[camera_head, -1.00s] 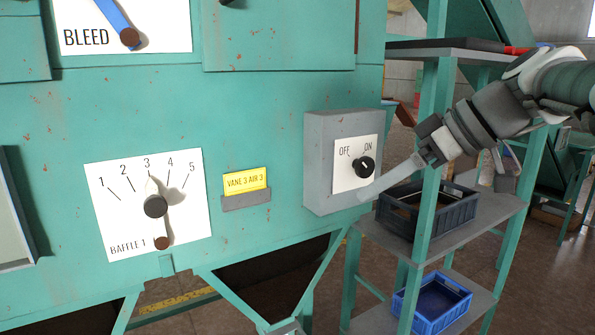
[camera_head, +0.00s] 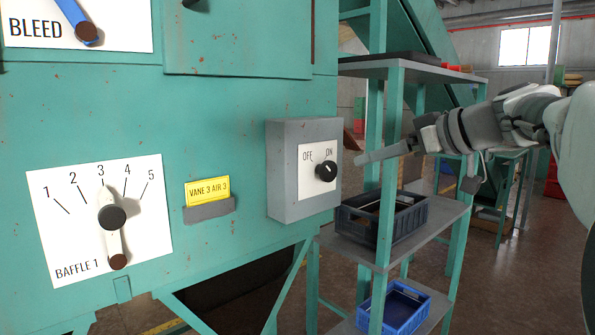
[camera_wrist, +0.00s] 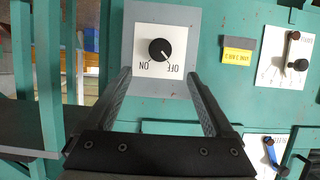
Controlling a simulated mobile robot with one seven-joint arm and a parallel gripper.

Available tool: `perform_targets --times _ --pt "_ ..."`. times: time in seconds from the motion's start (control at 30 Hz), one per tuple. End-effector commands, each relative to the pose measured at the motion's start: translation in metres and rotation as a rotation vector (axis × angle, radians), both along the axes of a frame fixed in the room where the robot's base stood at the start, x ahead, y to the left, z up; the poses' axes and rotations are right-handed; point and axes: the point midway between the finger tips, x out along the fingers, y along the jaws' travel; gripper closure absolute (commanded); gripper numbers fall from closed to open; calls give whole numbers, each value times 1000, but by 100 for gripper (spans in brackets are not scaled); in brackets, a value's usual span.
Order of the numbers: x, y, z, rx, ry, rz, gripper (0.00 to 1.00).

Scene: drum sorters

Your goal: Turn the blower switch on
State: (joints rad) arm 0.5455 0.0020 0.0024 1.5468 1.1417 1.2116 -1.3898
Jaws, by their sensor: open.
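The blower switch is a round black knob (camera_head: 326,171) on a white plate (camera_head: 310,185) marked OFF and ON, on a grey box (camera_head: 290,134). In the wrist view the knob (camera_wrist: 160,51) shows upside down, its small white mark seeming to point toward OFF. My gripper (camera_head: 362,159) is to the right of the box in the head view, apart from the knob. In the wrist view my gripper (camera_wrist: 158,80) is open and empty, with its fingers on either side of the lower part of the switch plate.
A green shelf rack (camera_head: 385,250) with a dark bin (camera_head: 412,225) and a blue bin (camera_head: 405,315) stands right of the machine. The baffle lever (camera_head: 112,217), yellow label (camera_head: 207,190) and blue bleed lever (camera_head: 75,15) are on the green panel to the left.

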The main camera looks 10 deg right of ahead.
Motion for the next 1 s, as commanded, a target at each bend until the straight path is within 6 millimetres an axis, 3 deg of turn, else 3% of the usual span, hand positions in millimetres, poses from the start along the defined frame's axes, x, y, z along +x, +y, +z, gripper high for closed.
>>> perform_targets --times 0.5,0.7,1.0 --pt "78 58 -41 0 4 1 12" --pt "90 67 -47 0 2 1 12" --pt "92 67 -48 -1 2 -1 12"
